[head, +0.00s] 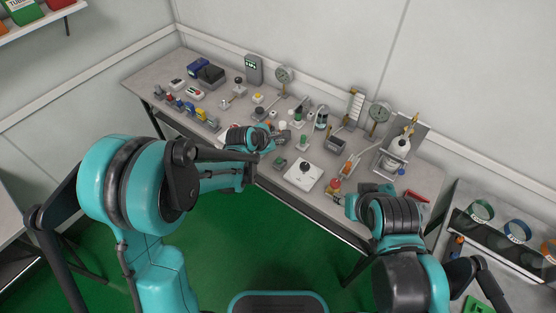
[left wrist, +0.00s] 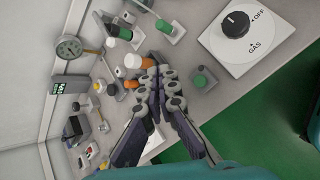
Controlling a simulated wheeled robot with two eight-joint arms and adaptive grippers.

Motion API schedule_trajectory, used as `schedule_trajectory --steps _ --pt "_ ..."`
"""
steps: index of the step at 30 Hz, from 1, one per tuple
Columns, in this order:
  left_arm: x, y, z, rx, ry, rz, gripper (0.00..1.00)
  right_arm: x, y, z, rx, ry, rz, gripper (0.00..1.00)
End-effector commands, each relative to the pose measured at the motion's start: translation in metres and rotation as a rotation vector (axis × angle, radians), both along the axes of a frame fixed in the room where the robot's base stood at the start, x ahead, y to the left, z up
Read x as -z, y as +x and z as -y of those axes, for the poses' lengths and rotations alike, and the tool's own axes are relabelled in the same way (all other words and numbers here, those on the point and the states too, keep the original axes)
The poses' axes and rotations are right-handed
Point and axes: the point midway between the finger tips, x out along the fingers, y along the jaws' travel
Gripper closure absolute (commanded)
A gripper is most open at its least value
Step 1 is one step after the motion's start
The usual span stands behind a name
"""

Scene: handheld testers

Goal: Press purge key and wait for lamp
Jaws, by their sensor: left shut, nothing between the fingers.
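My left gripper (head: 284,135) is over the bench, its fingers together and empty. In the left wrist view its fingertips (left wrist: 160,74) point toward the back of the bench. A small grey box with a green button (left wrist: 199,80) is just right of the fingers in that view, apart from them. It also shows in the head view (head: 280,163), in front of the left gripper. No label reading purge is legible, so I cannot tell which control is the purge key or which piece is its lamp. My right gripper (head: 338,199) is at the front edge; its fingers are unclear.
A white plate with a black GAS knob (left wrist: 238,25) lies right of the green button; it shows in the head view (head: 303,176). Gauges (head: 283,75), a grey display box (head: 254,69) and several small testers crowd the bench (head: 150,75). A bottle stand (head: 398,147) is at the right.

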Motion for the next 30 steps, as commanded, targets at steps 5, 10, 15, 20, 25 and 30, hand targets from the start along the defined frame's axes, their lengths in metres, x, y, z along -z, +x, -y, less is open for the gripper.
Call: schedule_trajectory --steps 5,10,15,20,25,30 --pt "0.012 0.000 0.000 0.001 0.001 0.000 1.00 0.009 0.000 0.000 0.000 0.000 0.000 0.60" --pt "0.032 0.000 0.000 0.001 0.001 0.000 1.00 0.025 0.000 0.000 0.000 0.000 0.000 0.60" --pt "0.058 0.000 0.000 0.001 0.001 0.000 1.00 0.043 0.000 0.000 0.000 0.000 0.000 0.60" --pt "0.079 0.000 0.000 0.001 0.001 0.000 1.00 0.061 0.000 0.000 0.000 0.000 0.000 0.60" --pt "0.088 0.000 0.000 0.001 0.001 0.000 1.00 0.068 0.000 0.000 0.000 0.000 0.000 0.60" --pt "0.087 0.000 0.000 0.001 0.001 0.000 1.00 0.067 0.000 0.000 0.000 0.000 0.000 0.60"
